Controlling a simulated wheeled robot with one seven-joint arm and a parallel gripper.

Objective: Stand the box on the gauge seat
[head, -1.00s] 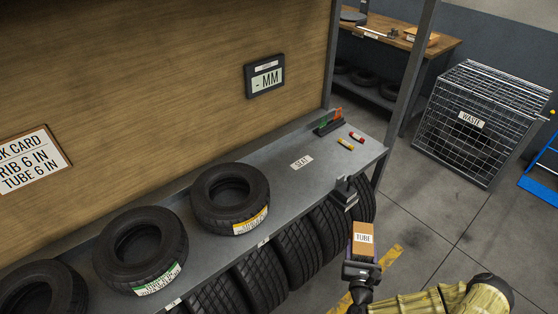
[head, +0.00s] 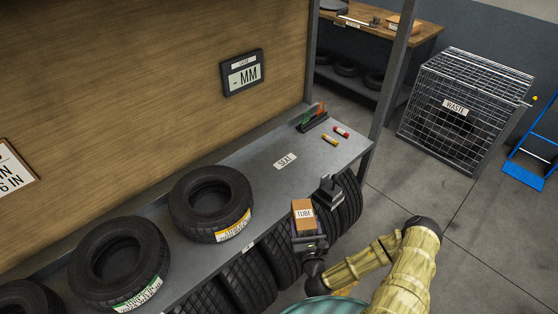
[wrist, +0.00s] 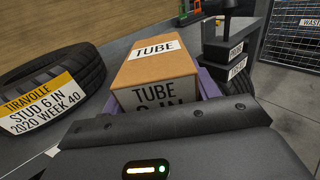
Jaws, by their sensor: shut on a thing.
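The cardboard box (head: 303,214) is brown with white labels reading TUBE. My gripper (head: 308,240) is shut on it and holds it near the front edge of the grey shelf. In the wrist view the box (wrist: 155,72) sits between the purple-edged jaws, its top label reading TUBE and its side label TUBE 6 IN, partly hidden below. The gauge seat (head: 285,160) is marked by a white SEAT label on the bare shelf, up and left of the box. The gauge display (head: 243,72) on the wooden panel reads "- MM".
A tyre (head: 211,203) with a yellow label lies on the shelf left of the box. A dark post-like tool (head: 330,190) stands at the shelf edge, right of the box.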

